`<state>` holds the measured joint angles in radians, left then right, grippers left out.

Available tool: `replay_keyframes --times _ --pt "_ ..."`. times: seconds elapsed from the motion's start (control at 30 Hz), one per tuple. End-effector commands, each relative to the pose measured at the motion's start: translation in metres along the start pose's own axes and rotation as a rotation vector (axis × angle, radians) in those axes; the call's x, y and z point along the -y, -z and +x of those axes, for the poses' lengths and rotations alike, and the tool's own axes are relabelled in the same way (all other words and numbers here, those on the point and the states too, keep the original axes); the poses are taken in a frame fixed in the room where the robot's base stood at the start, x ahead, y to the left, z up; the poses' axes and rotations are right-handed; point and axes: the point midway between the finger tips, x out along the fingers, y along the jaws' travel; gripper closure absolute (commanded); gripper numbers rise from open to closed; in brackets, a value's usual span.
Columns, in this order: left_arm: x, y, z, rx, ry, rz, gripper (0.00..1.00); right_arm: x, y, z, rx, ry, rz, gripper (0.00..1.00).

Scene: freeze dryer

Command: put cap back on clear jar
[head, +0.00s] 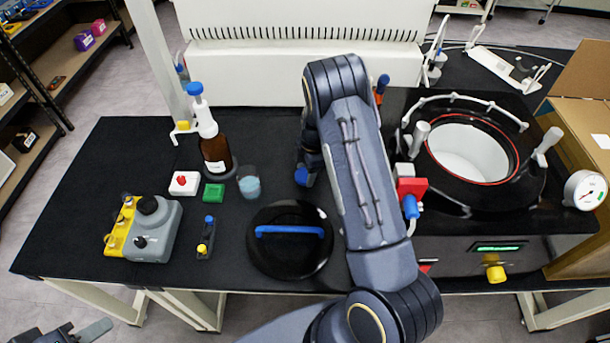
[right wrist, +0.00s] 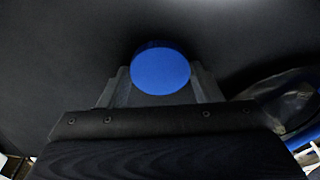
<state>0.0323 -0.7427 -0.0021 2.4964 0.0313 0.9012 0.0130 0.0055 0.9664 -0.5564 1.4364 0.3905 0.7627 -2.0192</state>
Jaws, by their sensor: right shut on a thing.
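The clear jar (head: 249,183) stands open-topped on the black bench, left of my right arm, with a bluish tint low in it. My right gripper (head: 304,168) is right of the jar and apart from it, partly hidden by my arm in the head view. It is shut on a round blue cap (head: 302,178). In the right wrist view the cap (right wrist: 160,71) sits between the two fingertips, its flat round face toward the camera. Part of my left gripper (head: 82,332) shows at the bottom left edge, away from the bench objects; its jaws are not clear.
A brown bottle (head: 215,152) with a white and blue top stands behind the jar. A green block (head: 213,193) is left of it. A black lid (head: 290,262) with a blue handle lies in front. The freeze dryer's open chamber (head: 470,152) is at the right.

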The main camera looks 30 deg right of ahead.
Motion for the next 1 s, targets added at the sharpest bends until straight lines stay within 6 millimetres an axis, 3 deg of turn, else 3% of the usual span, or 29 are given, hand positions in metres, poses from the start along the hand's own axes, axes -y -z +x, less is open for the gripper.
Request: replay_keyframes --times 0.37,0.57,0.83,1.0 --pt "0.001 -0.001 0.001 0.000 0.000 0.000 0.64 -0.001 0.001 -0.006 0.000 -0.002 -0.001 0.63" --pt "0.003 -0.003 0.006 0.000 0.000 0.000 0.64 -0.002 0.005 -0.031 -0.001 -0.007 -0.001 0.63" --pt "0.009 -0.010 0.021 0.000 0.000 0.000 0.64 0.042 0.048 -0.087 -0.005 -0.006 -0.006 0.63" --pt "0.013 -0.014 0.029 0.000 0.000 0.000 0.64 0.077 0.076 -0.099 -0.003 -0.002 -0.005 0.63"
